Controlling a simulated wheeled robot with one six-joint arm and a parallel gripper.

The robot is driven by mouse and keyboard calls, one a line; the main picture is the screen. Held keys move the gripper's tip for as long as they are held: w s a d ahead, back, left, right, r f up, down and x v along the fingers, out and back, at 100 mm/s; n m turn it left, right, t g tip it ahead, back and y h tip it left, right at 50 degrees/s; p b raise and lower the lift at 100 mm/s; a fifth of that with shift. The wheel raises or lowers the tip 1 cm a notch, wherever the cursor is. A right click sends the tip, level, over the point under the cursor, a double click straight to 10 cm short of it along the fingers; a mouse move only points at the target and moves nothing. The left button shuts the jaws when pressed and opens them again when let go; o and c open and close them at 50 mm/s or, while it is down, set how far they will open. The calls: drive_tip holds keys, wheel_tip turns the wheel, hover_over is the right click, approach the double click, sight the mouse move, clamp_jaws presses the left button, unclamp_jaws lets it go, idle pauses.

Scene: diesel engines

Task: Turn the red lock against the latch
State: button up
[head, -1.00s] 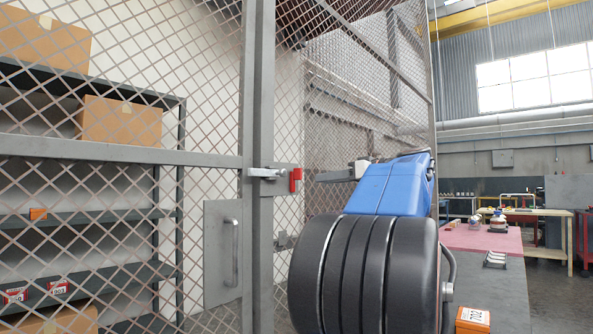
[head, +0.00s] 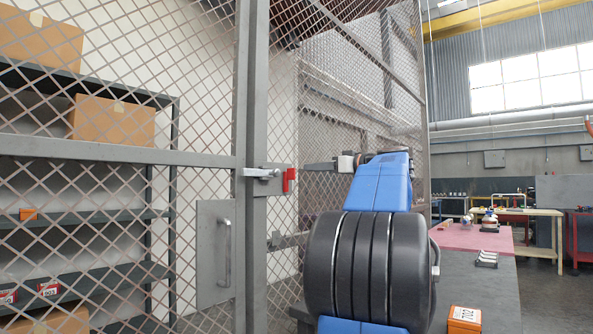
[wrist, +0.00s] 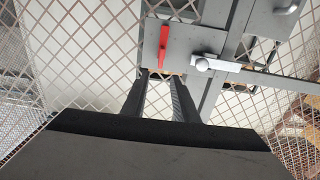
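The red lock (head: 289,180) is a small upright red piece on a grey plate of the mesh gate, just right of the silver latch (head: 262,173). The fingertips appear just short of the lock.
The mesh gate has a vertical handle (head: 224,252) below the latch. Shelves with cardboard boxes (head: 112,121) stand behind the mesh at left. A grey table with an orange box (head: 465,319) and a pink mat (head: 470,238) stands at right.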

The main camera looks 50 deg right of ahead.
drive_tip(key=w, duration=0.8)
drive_tip(key=shift+w+a, duration=0.3)
drive_tip(key=shift+a, duration=0.05)
clamp_jaws()
